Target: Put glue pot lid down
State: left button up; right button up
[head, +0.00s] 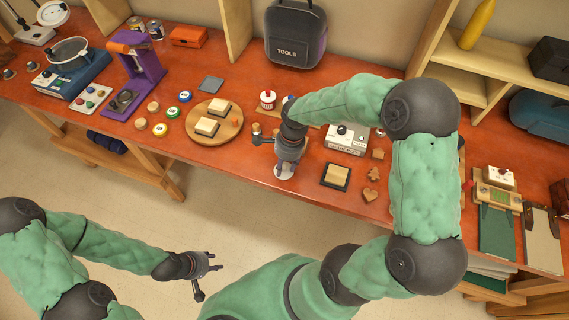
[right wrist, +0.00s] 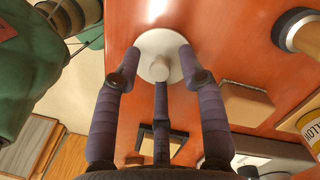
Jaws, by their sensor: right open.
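The glue pot lid, a round white disc with a knob, lies flat on the orange-red bench top in the right wrist view (right wrist: 145,43). In the head view its white edge (head: 284,172) shows under my right gripper, near the front edge. My right gripper (head: 287,160) points down over the lid. In the right wrist view its fingers (right wrist: 159,62) are spread around the knob, with gaps beside it. My left gripper (head: 210,277) is open and empty, off the bench over the floor. I cannot tell for sure which vessel is the glue pot.
A round wooden board (head: 212,133) with pale blocks lies left of my right gripper. A white device (head: 347,139), a dark framed block (head: 336,176) and wooden shapes (head: 370,195) lie to its right. A red-topped white pot (head: 268,99) stands behind. The floor in front is clear.

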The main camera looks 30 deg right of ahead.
notch_tip(320, 180, up, 12)
jog(key=d+p, duration=0.1)
jog(key=p, duration=0.1)
jog(key=shift+d, duration=0.4)
dwell(0.4)
